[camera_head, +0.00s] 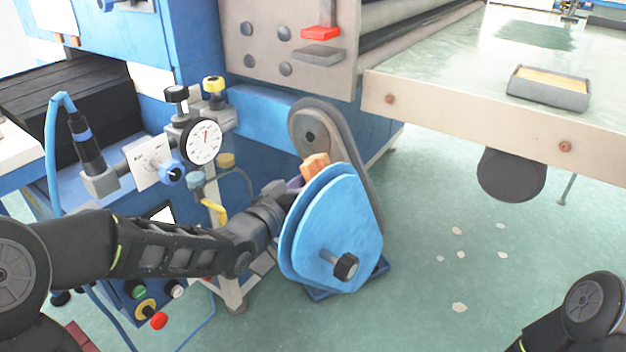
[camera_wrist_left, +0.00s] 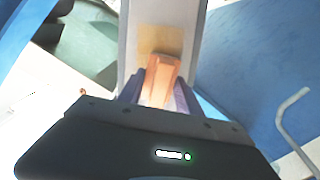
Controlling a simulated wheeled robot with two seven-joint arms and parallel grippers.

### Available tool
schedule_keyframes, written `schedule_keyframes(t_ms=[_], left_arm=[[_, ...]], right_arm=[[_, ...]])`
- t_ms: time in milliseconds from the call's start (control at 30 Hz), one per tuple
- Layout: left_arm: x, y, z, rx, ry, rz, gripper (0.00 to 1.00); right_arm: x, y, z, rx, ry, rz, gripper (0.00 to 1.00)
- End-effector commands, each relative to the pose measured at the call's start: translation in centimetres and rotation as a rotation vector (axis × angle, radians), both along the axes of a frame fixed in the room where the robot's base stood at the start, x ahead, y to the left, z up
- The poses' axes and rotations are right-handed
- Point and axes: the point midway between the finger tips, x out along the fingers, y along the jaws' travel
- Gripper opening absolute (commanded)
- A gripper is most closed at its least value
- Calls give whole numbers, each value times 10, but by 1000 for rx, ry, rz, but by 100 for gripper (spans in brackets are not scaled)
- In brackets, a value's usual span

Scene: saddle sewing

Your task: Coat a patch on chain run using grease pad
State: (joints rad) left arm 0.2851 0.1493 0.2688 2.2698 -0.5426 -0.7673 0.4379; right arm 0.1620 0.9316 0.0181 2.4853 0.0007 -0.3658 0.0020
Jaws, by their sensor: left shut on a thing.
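The chain run (camera_head: 352,155) is a grey looped band beside the blue guard plates; it shows as a pale grey strip in the left wrist view (camera_wrist_left: 185,15). My left gripper (camera_head: 298,184) is shut on the orange grease pad (camera_head: 315,166), which lies at the band's near side, partly behind the blue guard. In the left wrist view the purple fingers (camera_wrist_left: 157,92) hold the pad (camera_wrist_left: 161,72) over the strip. A tan patch (camera_wrist_left: 160,38) shows on the strip just beyond the pad. Whether the pad touches the strip is unclear. My right gripper is out of view.
The blue guard (camera_head: 330,232) with a black knob (camera_head: 345,266) stands close to my left wrist. A dial gauge (camera_head: 204,141) and hoses are left of it. A grey tray (camera_head: 549,88) sits on the table at right. The floor right of the guard is open.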

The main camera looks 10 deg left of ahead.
Motion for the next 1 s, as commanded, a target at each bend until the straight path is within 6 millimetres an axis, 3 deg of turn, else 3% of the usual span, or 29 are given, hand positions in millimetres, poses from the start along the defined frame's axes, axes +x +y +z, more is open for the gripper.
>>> schedule_keyframes(t_ms=[33, 467, 1000], left_arm=[[-1, -3, 5, -1, -10, -2, 0], [-4, -7, 4, -1, -4, -2, 0], [-10, -26, -32, 1, -4, -3, 0]], right_arm=[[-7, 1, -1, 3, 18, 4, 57], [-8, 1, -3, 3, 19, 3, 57], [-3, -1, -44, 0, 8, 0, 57]])
